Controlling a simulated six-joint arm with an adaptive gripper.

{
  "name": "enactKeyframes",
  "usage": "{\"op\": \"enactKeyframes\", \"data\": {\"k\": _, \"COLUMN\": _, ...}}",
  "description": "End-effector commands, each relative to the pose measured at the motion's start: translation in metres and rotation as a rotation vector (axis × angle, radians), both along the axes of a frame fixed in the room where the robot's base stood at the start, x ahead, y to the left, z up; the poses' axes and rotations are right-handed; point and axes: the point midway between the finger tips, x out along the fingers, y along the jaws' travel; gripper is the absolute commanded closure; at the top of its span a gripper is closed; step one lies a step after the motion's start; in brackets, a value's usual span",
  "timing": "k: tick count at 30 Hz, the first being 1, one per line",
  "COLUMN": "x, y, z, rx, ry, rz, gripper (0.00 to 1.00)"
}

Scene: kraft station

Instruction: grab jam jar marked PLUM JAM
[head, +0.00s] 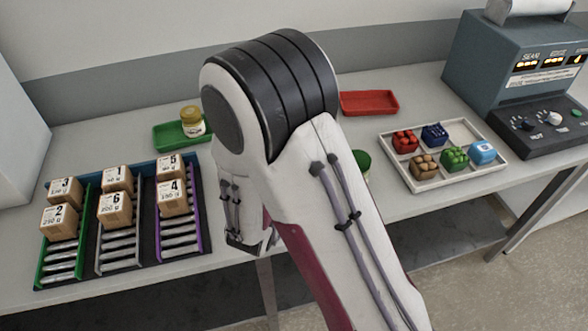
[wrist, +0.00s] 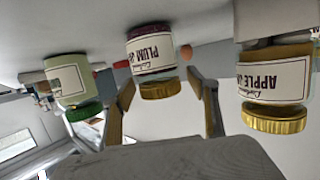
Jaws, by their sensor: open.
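The wrist view is upside down. The jar marked PLUM JAM (wrist: 152,52) has dark purple contents, a cream label and a gold lid. It appears between the two fingers of my gripper (wrist: 160,78), which is open. I cannot tell how deep the jar is between them; I see no finger closed on it. A jar marked APPLE (wrist: 272,82) with a gold lid is at the right of the wrist view. A pale jar with a green lid (wrist: 70,82) is at the left. In the head view my arm hides the plum jar and the fingers.
In the head view, a yellow-lidded jar (head: 191,122) stands in a green tray (head: 168,137). A green lid (head: 362,158) peeks out beside my arm. A red tray (head: 369,102) is empty. Numbered blocks (head: 115,207) sit in a rack; a divided tray (head: 421,179) is at right.

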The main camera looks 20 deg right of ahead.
Motion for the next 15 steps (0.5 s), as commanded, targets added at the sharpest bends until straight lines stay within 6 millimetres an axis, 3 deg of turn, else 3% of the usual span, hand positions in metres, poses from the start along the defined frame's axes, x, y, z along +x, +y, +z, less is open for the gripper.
{"op": "enactKeyframes", "data": {"k": 2, "x": -0.0001, "y": 0.0001, "z": 0.0, "rx": 0.0, "ry": 0.0, "rz": 0.0, "gripper": 0.44}}
{"op": "enactKeyframes", "data": {"k": 8, "x": -0.0002, "y": 0.0001, "z": 0.0001, "rx": 0.0, "ry": 0.0, "rz": 0.0, "gripper": 0.94}}
{"op": "enactKeyframes", "data": {"k": 15, "x": 0.0001, "y": 0.0001, "z": 0.0008, "rx": 0.0, "ry": -0.002, "rz": 0.0, "gripper": 0.94}}
